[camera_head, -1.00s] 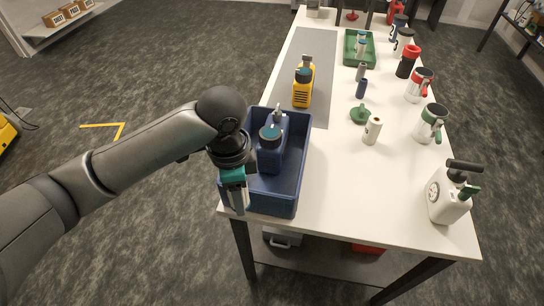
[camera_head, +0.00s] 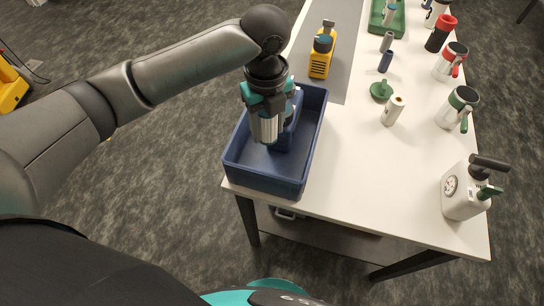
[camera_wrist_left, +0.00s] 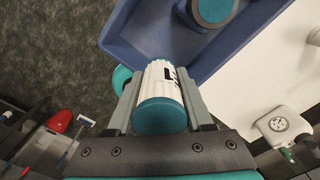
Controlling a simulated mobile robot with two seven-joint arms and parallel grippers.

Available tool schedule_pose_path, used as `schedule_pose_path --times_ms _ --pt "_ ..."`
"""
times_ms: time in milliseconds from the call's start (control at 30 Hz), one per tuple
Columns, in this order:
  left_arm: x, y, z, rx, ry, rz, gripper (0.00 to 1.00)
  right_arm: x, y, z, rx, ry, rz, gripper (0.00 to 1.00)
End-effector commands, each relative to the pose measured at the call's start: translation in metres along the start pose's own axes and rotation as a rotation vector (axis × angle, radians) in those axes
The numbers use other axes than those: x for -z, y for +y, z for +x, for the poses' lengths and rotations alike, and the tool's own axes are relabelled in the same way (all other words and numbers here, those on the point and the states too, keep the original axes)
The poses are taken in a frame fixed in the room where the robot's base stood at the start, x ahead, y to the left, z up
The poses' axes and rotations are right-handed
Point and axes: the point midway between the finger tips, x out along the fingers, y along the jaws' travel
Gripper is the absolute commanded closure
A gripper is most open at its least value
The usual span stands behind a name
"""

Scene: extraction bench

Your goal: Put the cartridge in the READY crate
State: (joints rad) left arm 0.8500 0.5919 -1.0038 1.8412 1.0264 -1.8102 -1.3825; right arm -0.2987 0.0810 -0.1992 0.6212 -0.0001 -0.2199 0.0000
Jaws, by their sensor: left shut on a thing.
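My left gripper (camera_head: 268,118) is shut on a white ribbed cartridge with teal ends. The cartridge shows between the two fingers in the left wrist view (camera_wrist_left: 160,92), with a dark mark on its side. In the head view the gripper and cartridge are over the left part of a blue crate (camera_head: 265,181). The height of the cartridge above the crate floor is hard to tell. A blue device (camera_head: 288,134) stands in the crate beside the gripper, partly hidden by it. No READY label is readable on any crate. My right gripper is not in view.
A green crate (camera_head: 377,30) with items stands farther back on the white table (camera_head: 360,190). A yellow device (camera_head: 321,60) stands on the grey mat behind the blue crate. A white canister with a gauge (camera_head: 462,190) and several mugs line the right side.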

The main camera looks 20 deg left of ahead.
Motion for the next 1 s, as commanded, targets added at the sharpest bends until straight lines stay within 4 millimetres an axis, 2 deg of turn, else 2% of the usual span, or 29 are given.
schedule_pose_path --times_ms 33,200,400,667,900,1000 --pt "0.001 0.001 0.019 -0.005 0.003 -0.001 1.0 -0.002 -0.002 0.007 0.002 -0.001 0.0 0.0" --pt "0.001 0.001 0.066 -0.002 0.003 -0.002 1.0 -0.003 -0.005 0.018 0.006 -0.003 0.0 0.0" --pt "0.0 0.001 0.106 -0.001 0.001 -0.002 1.0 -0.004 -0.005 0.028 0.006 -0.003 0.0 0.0" --pt "0.001 0.0 0.125 0.0 0.0 -0.002 1.0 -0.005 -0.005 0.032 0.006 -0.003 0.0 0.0" --pt "0.0 0.0 0.16 -0.001 0.0 -0.003 1.0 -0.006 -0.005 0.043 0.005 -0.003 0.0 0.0" --pt "0.0 0.0 0.161 0.002 -0.001 -0.002 1.0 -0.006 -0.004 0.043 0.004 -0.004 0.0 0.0"
